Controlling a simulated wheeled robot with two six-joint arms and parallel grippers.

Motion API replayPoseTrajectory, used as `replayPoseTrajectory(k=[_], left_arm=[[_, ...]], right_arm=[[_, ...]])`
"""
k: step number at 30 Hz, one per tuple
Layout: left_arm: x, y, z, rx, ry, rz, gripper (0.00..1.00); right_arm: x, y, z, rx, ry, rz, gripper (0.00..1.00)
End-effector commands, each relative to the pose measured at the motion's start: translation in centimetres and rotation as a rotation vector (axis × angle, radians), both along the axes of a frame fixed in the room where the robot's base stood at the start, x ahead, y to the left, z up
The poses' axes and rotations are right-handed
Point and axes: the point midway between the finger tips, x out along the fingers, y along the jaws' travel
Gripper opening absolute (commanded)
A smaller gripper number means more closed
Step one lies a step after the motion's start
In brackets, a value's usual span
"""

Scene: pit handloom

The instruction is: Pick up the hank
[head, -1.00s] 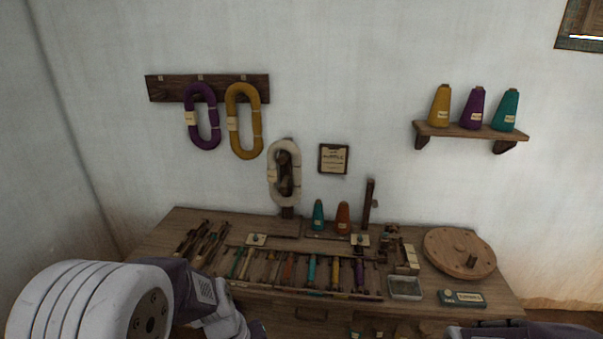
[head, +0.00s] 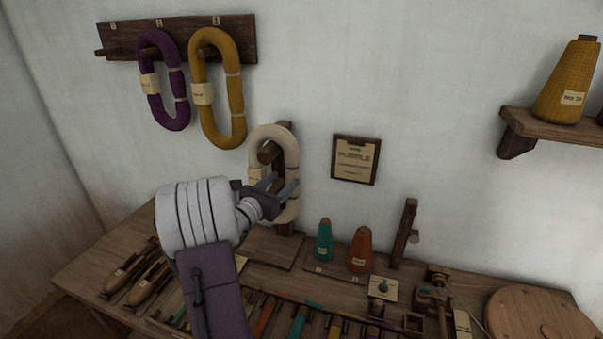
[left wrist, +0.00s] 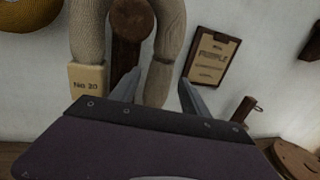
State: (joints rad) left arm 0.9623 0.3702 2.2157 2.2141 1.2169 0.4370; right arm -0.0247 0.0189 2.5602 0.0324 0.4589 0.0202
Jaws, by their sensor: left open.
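Three hanks show in the head view. A purple hank (head: 152,102) and a mustard hank (head: 236,98) hang from a wall rack, and a cream hank (head: 292,150) hangs on a wooden stand on the table. My left gripper (head: 282,184) is open in front of the lower part of the cream hank and hides some of it. In the left wrist view the cream hank (left wrist: 172,40) fills the upper middle, with a "No 20" tag on its left side. The fingers point at it; I cannot tell whether they touch it. My right gripper is not in view.
A wooden wall rack (head: 118,42) is at upper left. Teal (head: 324,240) and orange (head: 360,250) cones and a wooden post (head: 403,234) stand right of the cream hank. Shuttles (head: 130,272) lie at left. A clipboard (head: 356,159) and a shelf (head: 560,124) are on the wall.

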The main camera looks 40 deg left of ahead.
Motion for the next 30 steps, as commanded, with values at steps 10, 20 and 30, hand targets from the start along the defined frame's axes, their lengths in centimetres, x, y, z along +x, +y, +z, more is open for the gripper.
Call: replayPoseTrajectory(k=[10,20,30], left_arm=[[3.7,0.3,0.1,0.000,0.000,-0.002,0.54],[7.4,0.4,0.3,0.001,0.001,-0.006,0.54],[9.1,0.7,0.2,0.001,0.003,-0.002,0.54]], right_arm=[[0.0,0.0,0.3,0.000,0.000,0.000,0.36],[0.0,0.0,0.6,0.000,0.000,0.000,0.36],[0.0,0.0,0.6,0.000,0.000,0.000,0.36]])
